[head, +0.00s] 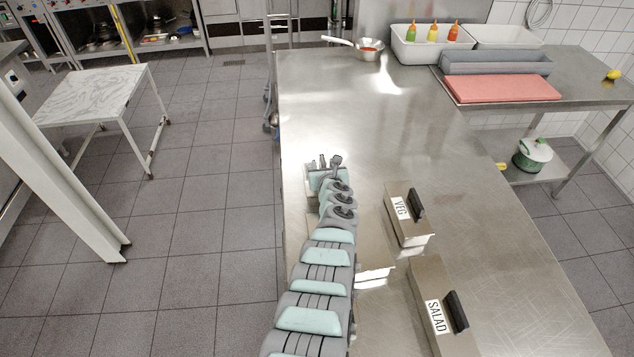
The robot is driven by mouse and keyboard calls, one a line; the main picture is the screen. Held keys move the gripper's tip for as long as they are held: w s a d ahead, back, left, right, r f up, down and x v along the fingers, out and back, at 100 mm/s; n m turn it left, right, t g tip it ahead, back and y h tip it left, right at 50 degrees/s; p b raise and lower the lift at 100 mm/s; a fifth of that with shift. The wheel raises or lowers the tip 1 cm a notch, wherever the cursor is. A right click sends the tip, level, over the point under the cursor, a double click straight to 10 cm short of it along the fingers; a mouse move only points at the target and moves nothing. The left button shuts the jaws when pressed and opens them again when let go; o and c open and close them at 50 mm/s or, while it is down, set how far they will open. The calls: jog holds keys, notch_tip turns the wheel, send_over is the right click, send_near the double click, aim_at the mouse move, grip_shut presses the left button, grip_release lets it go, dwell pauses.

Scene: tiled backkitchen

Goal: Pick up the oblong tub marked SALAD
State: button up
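The SALAD tub (426,283) is an oblong metal tub with a white label reading SALAD and a dark upright handle. It stands on the steel counter at the lower right of my arm, and its near end reaches the picture's bottom edge. A similar, shorter tub marked VEG (406,231) stands behind it. My gripper (327,163) is over the left part of the counter, to the left of and beyond both tubs, apart from them. Its fingers are small here, and I cannot tell how far apart they are. I see nothing held.
The steel counter (400,130) is clear between my gripper and the back. A pan (367,53), a white bin (405,48) with several sauce bottles, a grey tray (497,58) and a red board (502,89) are at the back. A bright metal piece (374,275) lies left of the tubs.

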jog(key=shift+w, duration=0.3)
grip_shut()
dwell(0.3)
dwell(1.1)
